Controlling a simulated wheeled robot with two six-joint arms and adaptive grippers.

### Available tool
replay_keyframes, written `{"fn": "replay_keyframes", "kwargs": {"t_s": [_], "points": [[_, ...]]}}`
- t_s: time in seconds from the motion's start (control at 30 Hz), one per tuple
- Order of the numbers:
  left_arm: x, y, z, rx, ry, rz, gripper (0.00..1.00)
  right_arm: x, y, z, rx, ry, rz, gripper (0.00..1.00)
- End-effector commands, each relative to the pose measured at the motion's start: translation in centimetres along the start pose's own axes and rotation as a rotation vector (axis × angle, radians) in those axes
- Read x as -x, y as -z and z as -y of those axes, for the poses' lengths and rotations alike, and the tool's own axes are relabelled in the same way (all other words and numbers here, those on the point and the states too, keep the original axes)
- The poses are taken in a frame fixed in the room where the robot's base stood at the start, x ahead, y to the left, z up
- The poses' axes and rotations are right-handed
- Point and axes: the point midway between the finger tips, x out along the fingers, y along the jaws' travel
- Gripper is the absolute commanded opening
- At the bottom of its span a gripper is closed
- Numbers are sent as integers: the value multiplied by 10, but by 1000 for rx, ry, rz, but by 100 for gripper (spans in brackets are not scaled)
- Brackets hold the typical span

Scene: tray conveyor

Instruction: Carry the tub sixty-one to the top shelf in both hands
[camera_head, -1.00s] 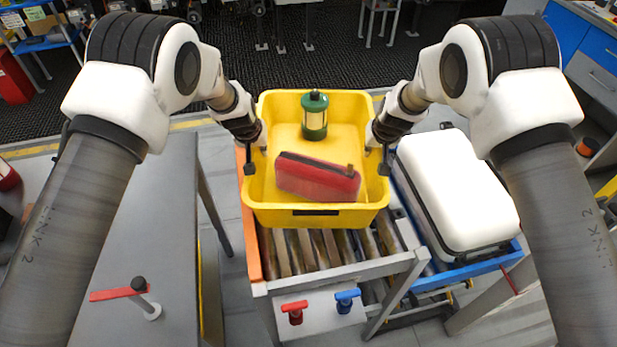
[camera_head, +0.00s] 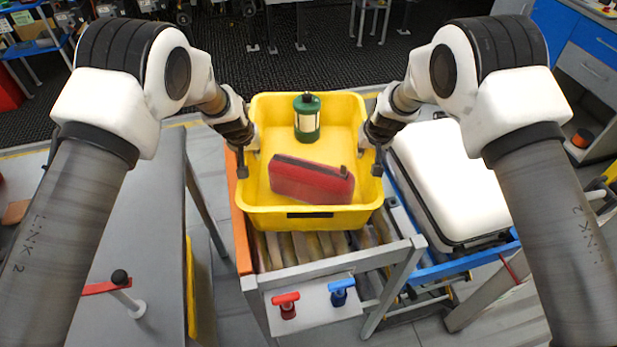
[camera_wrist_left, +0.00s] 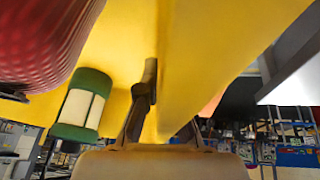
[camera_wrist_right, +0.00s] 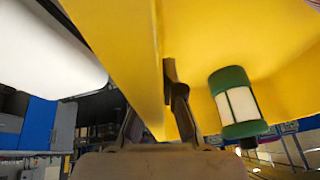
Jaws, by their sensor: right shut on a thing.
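The yellow tub (camera_head: 307,222) sits over the roller conveyor in the middle of the head view, roughly level. I cannot tell whether it touches the rollers. A red case (camera_head: 310,182) and a green lantern-like canister (camera_head: 307,118) are inside it. My left gripper (camera_head: 243,160) is shut on the tub's left wall. In the left wrist view, the fingers (camera_wrist_left: 165,110) straddle that wall. My right gripper (camera_head: 378,158) is shut on the right wall, which also runs between its fingers (camera_wrist_right: 180,105) in the right wrist view. No number shows on the tub.
A white case (camera_head: 450,180) lies in a blue tray (camera_head: 440,267) to the right. A grey table (camera_head: 140,230) stands at left. Red (camera_head: 287,305) and blue (camera_head: 341,291) handles are on the conveyor's front. The top shelf is not identifiable.

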Motion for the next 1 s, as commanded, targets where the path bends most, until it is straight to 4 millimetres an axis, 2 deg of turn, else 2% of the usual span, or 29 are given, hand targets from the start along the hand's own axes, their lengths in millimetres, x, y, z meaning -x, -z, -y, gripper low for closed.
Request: {"fn": "replay_keyframes", "kwargs": {"t_s": [0.03, 0.1, 0.47, 0.57, 0.8, 0.9, 1.0], "points": [[-2, -1, -2, -6, 0, -1, 12, -2, -1, 2, 6, 0, 0, 13], [-1, 0, -2, -5, 0, -1, 31, -1, -1, 2, 5, 0, 1, 31], [5, 0, -1, -1, 0, -1, 31, -1, 0, 1, 2, 0, 0, 31], [21, 1, -1, -1, 0, -3, 31, 0, 0, 0, 1, 0, 0, 31], [83, 0, -1, -3, 1, -3, 31, -1, 0, 0, 1, 0, 0, 31], [103, 0, -1, -3, 1, -4, 31, -1, 0, 0, 1, 0, 0, 31], [116, -1, -1, -3, 0, -2, 31, -1, 0, 0, 1, 0, 0, 31]]}}
